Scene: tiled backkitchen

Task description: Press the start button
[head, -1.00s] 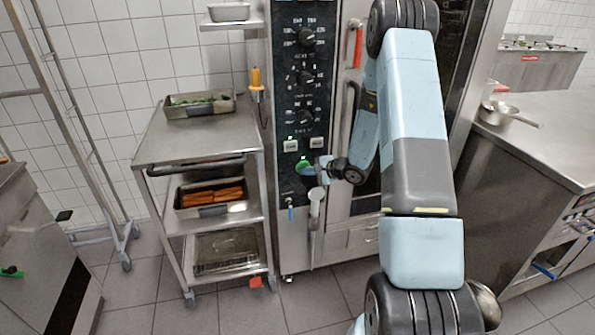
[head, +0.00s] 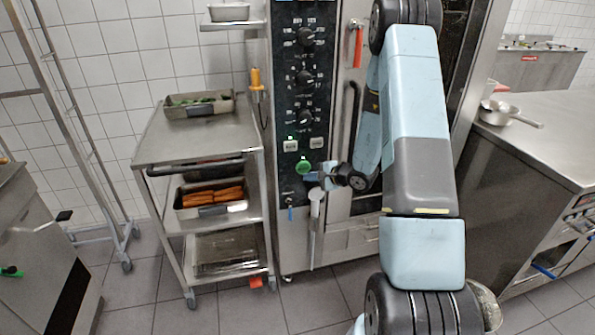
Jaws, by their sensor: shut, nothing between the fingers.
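The start button looks to be the round green button (head: 303,167) low on the oven's dark control panel (head: 305,75). It shows a green glow and is in clear view. My gripper (head: 313,177) is just below and to the right of the button, close to the panel. Its fingers are shut and empty. At this size I cannot tell whether the fingertips touch the panel, but they look apart from the button. My arm comes in from the right and covers part of the oven door.
A steel trolley (head: 160,143) with trays stands left of the oven. A spray handle with a hose (head: 315,215) hangs below my gripper. A red door handle (head: 358,48) is above. A steel counter (head: 550,130) with a pan (head: 503,113) is at right.

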